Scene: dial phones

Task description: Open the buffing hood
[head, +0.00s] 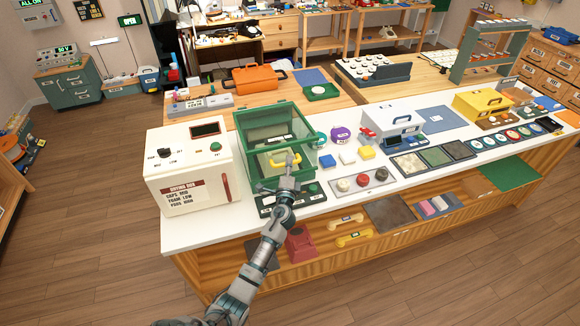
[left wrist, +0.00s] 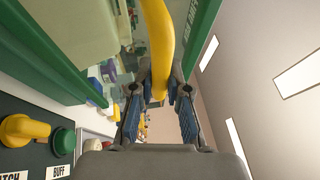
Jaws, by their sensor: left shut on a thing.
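The buffing hood (head: 243,147) is a green-framed, clear-walled box on the white counter, left of the middle in the head view. Its yellow handle (head: 297,160) is on the front side. My left gripper (head: 288,171) is at the front of the hood. In the left wrist view the yellow handle (left wrist: 156,35) runs between the fingers of my left gripper (left wrist: 160,88), which are shut on it. The hood looks lowered over its dark base; any small gap is hard to tell. My right gripper is in neither view.
A dark control panel (left wrist: 28,165) with a yellow knob and a green button labelled BUFF lies below the handle. Coloured blocks and a button tray (head: 362,181) lie to the right.

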